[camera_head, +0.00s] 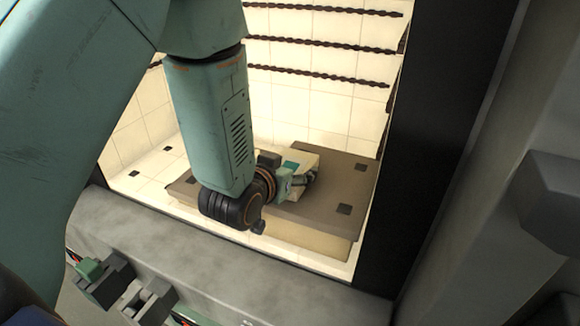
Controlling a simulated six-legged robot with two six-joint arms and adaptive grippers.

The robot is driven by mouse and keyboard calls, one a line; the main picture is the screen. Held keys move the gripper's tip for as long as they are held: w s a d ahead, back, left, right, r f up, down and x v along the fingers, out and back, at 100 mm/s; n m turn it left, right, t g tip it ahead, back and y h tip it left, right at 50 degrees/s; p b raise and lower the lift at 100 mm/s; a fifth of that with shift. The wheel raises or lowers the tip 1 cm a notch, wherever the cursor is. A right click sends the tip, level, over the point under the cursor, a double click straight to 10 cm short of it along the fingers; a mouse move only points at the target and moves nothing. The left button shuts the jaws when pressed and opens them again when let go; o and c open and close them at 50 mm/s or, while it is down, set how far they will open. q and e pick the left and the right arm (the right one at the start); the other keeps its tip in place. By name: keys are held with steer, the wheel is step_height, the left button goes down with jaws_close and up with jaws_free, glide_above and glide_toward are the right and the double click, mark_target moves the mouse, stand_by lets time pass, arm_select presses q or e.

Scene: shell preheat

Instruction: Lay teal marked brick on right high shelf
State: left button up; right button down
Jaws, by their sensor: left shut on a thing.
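The cream brick with a teal mark (306,162) is inside the pale tiled chamber. My left gripper (303,181) is shut on it, and my wrist and the gripper hide part of it. The brick is over the brown high shelf (345,180), a flat slab raised on a cream block at the right of the chamber. I cannot tell whether the brick touches the slab.
Dark twisted heating rods (320,42) run along the back wall. A thick dark side wall (425,150) bounds the opening on the right. A grey front ledge (215,265) lies below my left arm. The shelf's right part is clear apart from small dark squares.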

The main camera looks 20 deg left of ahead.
arm_select(q)
steer(key=shift+f, duration=0.15)
steer(key=o, duration=1.4)
steer(key=shift+c, duration=0.2)
steer(key=shift+r, duration=0.3)
